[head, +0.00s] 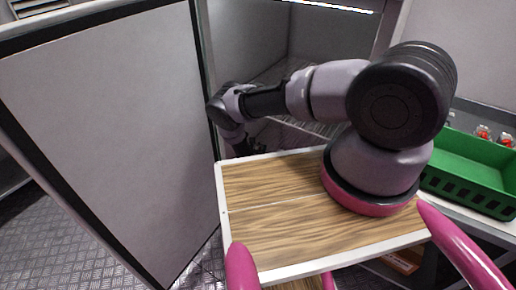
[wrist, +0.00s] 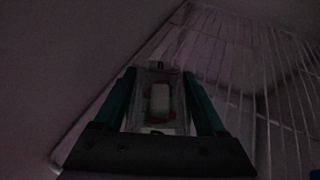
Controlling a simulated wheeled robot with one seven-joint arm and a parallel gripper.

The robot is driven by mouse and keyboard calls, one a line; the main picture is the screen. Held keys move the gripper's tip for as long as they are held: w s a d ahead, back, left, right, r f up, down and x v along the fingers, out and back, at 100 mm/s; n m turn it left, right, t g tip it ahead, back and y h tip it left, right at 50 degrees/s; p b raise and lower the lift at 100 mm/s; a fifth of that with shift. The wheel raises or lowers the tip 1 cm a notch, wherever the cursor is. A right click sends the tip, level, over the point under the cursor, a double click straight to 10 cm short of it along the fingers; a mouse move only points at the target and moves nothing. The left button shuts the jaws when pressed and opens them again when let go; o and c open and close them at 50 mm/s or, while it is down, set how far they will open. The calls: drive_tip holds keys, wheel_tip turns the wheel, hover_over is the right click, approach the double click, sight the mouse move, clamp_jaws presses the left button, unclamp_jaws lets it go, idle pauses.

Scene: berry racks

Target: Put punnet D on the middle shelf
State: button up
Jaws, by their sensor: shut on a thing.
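In the dark wrist view, my gripper (wrist: 160,74) is shut on a small clear punnet (wrist: 160,122) with a pale label, held between its two green fingers. No letter can be read on it, so I cannot tell from the picture that it is punnet D. A wire shelf (wrist: 232,75) spreads beyond and to the right of the punnet; I cannot tell whether the punnet touches it. In the head view my arm reaches left into an open cabinet, and the gripper (head: 245,147) is small and dark there. The punnet is not discernible in that view.
A large open door (head: 110,130) stands close left of my arm. Wire shelving (head: 300,128) shows inside the cabinet behind the arm. A pale wall (wrist: 70,70) is close at left.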

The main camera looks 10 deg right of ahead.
drive_tip(key=shift+f, duration=0.1)
drive_tip(key=o, duration=1.6)
drive_tip(key=shift+c, duration=0.2)
drive_tip(key=v, duration=1.2)
drive_tip(key=shift+s, duration=0.1)
